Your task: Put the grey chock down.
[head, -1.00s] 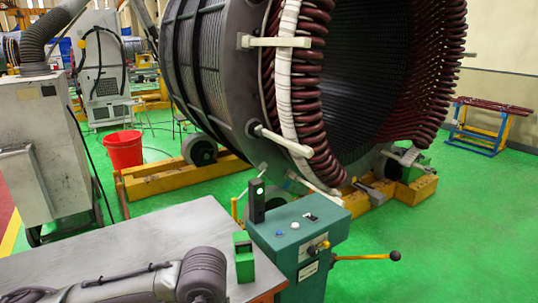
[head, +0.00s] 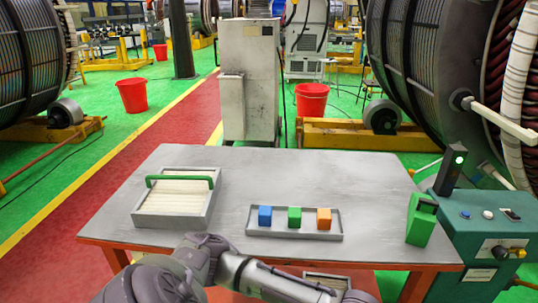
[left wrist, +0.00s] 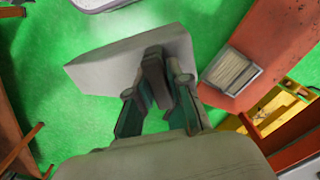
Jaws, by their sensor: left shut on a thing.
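The grey chock (left wrist: 105,67) is a pale wedge-like block. In the left wrist view it is between the fingers of my left gripper (left wrist: 160,90), which is shut on it. The chock shows above green floor, and I cannot tell how high it is or whether it touches anything. The fingers hide part of it. In the head view my left arm crosses the bottom edge, and neither its gripper nor the chock shows. My right gripper is not in view.
The table (head: 330,190) carries a box with a green handle (head: 180,182), a tray of coloured blocks (head: 270,232) and a green block (head: 421,222). A lower red shelf (head: 240,295) holds a pale-filled box (left wrist: 232,72). A teal console (head: 490,255) stands at right.

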